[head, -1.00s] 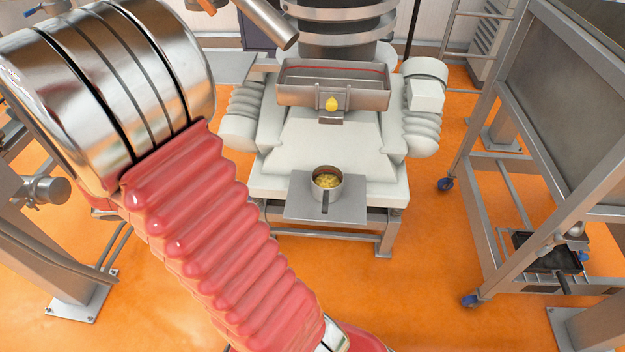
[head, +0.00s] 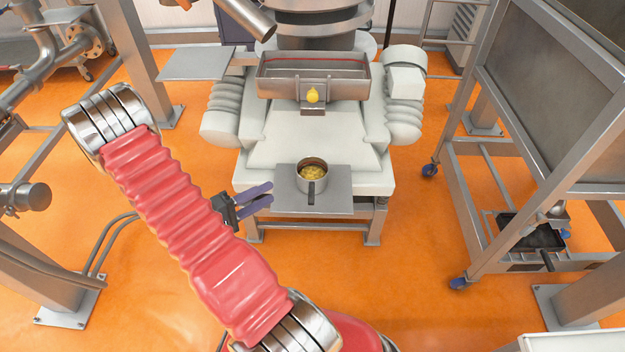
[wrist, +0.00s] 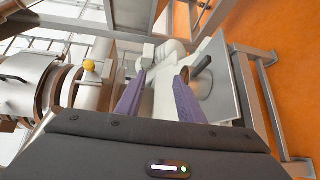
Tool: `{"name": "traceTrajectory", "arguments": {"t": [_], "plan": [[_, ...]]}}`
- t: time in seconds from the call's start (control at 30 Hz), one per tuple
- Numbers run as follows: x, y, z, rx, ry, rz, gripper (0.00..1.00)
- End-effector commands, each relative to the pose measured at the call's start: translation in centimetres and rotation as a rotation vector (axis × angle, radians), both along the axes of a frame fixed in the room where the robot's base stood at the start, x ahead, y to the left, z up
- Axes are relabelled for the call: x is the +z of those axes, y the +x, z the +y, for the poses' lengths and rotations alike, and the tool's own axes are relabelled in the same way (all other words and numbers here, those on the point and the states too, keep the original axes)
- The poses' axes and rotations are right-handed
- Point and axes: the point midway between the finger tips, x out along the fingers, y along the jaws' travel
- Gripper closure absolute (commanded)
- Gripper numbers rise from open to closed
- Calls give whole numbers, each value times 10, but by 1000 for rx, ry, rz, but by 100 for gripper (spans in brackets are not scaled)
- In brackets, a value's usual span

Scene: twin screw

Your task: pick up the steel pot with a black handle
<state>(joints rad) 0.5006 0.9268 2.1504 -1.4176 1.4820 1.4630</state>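The steel pot (head: 312,184) stands upright on a small grey shelf (head: 285,195) at the front of the white machine. It holds something yellowish, and its black handle (head: 311,190) points toward me in the head view. My gripper (head: 270,194) is just left of the pot, with its two purple fingers pointing right toward it. The fingers are apart and empty. In the wrist view, my gripper (wrist: 158,88) shows open. The pot is there beyond the right finger (wrist: 205,83), partly hidden by it, with the black handle (wrist: 201,66) sticking out.
A steel trough (head: 313,80) with a yellow knob (head: 312,95) sits above the shelf. A wheeled steel frame (head: 480,190) stands to the right, with a black tray (head: 530,236) low down. Orange floor lies open in front of the shelf.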

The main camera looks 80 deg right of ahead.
Motion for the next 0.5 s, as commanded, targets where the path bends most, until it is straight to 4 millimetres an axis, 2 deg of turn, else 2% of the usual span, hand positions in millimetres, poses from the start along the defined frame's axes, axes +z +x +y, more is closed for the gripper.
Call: {"name": "traceTrajectory", "arguments": {"t": [0.2, 0.5], "plan": [[-46, -15, -16, 71, -54, 32, 66], [-112, -36, -27, 186, -98, 31, 66]]}}
